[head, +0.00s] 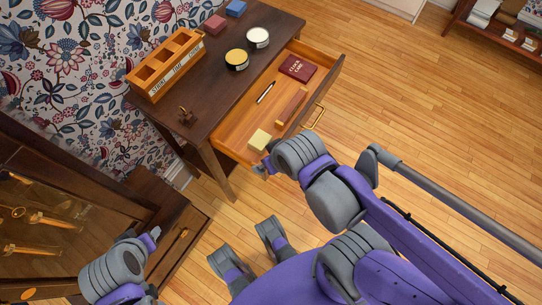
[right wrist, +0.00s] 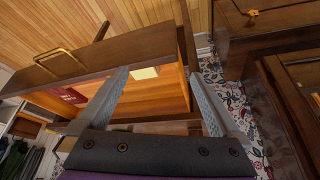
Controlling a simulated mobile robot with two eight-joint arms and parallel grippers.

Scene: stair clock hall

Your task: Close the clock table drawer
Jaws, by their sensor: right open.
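The clock table (head: 215,75) stands against the wall with its drawer (head: 232,152) pulled well out. The drawer front (head: 335,78) carries a brass handle (head: 314,117), which also shows in the right wrist view (right wrist: 60,60). In the drawer lie a dark red book (head: 298,68), a pen (head: 265,92), a wooden block-like item (head: 291,105) and a yellow notepad (head: 259,139). My right gripper (head: 264,167) is at the drawer's near front corner; in its wrist view the open fingers (right wrist: 160,80) reach over the drawer's side; contact is unclear. My left gripper (head: 152,236) is low at left, away from the drawer.
A glass-fronted clock case (head: 60,215) lies left. Floor beyond the drawer front is clear.

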